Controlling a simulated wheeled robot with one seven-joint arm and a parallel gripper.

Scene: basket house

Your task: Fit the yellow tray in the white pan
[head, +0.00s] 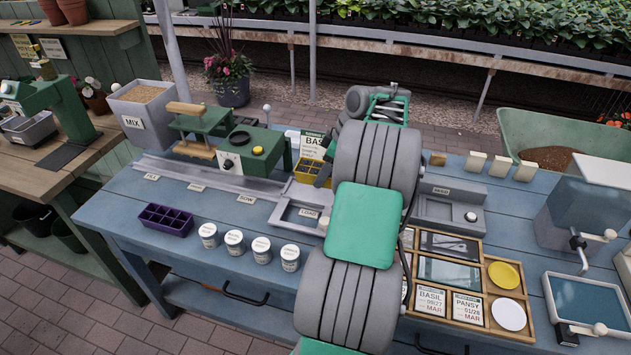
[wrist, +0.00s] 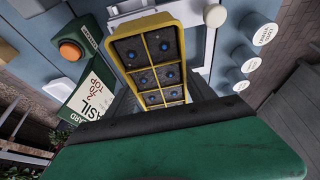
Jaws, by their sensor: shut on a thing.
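The yellow tray (wrist: 188,32) fills the middle of the wrist view. Its cells hold dark soil, each visible one with a blue dot. My gripper (wrist: 163,100) is shut on the tray's near end. In the head view the tray (head: 307,178) shows partly behind my arm, beside the light grey LOAD frame (head: 275,214). Its height above the bench is unclear. A white-rimmed pan (head: 549,290) with a blue inside lies at the far right of the bench, well apart from the tray. My fingertips are mostly hidden in the head view.
Several white jars (head: 261,249) stand in front of the LOAD frame. A purple tray (head: 166,219) lies at the left. A green machine (head: 250,150) and BASIL card (head: 312,144) stand behind. A wooden organizer (head: 489,278) and a clear-sided hopper (head: 592,215) occupy the right.

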